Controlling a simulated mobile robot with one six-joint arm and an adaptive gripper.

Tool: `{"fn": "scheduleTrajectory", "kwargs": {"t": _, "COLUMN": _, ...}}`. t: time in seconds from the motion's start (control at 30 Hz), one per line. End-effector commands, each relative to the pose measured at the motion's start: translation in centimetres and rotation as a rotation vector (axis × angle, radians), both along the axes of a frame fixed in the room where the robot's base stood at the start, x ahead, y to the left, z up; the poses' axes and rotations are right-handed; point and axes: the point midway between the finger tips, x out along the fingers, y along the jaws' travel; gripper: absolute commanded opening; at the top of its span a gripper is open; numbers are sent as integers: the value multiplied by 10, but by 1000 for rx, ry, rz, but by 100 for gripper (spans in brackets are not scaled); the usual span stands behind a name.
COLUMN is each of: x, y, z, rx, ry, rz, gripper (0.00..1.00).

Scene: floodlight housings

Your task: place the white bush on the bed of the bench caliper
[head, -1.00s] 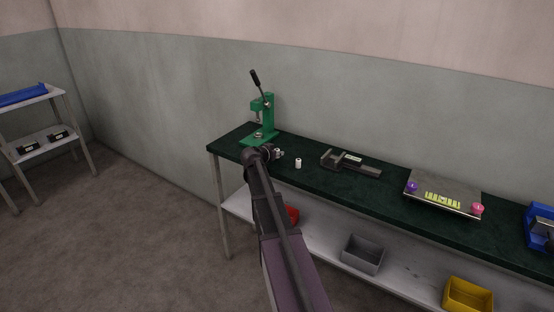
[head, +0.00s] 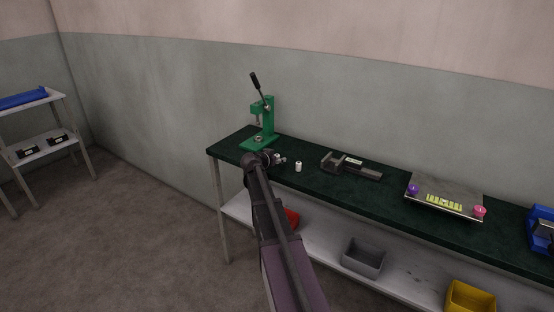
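A small white bush (head: 298,167) stands upright on the dark green bench top, left of the bench caliper. The bench caliper (head: 350,165) is a dark grey tool with a bed, a jaw block at its left and a pale label. My gripper (head: 281,160) is over the bench just left of the white bush, with a small visible gap between them. Its fingers are too small and dark to show whether they are open or shut. A small pale spot shows at the gripper; I cannot tell what it is.
A green arbor press (head: 267,122) stands behind my gripper. A grey plate (head: 447,188) with purple and pink knobs and yellow pieces lies right of the caliper. A blue device (head: 540,228) is at the far right. Grey (head: 363,257) and yellow bins (head: 469,298) sit on the lower shelf.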

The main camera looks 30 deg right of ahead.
Motion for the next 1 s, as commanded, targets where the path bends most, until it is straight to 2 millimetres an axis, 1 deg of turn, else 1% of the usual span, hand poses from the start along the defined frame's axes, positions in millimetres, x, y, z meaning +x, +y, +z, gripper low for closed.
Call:
{"fn": "scheduleTrajectory", "kwargs": {"t": 0.27, "x": 0, "y": 0, "z": 0, "rx": 0, "ry": 0, "rz": 0, "gripper": 66}}
{"fn": "scheduleTrajectory", "kwargs": {"t": 0.47, "x": -5, "y": 10, "z": 5, "rx": 0, "ry": 0, "rz": 1, "gripper": 66}}
{"fn": "scheduleTrajectory", "kwargs": {"t": 0.57, "x": -9, "y": 18, "z": 10, "rx": 0, "ry": 0, "rz": 2, "gripper": 66}}
{"fn": "scheduleTrajectory", "kwargs": {"t": 0.77, "x": -25, "y": 38, "z": 25, "rx": 0, "ry": 0, "rz": 1, "gripper": 66}}
{"fn": "scheduleTrajectory", "kwargs": {"t": 1.0, "x": -42, "y": 72, "z": 41, "rx": 0, "ry": 1, "rz": 3, "gripper": 66}}
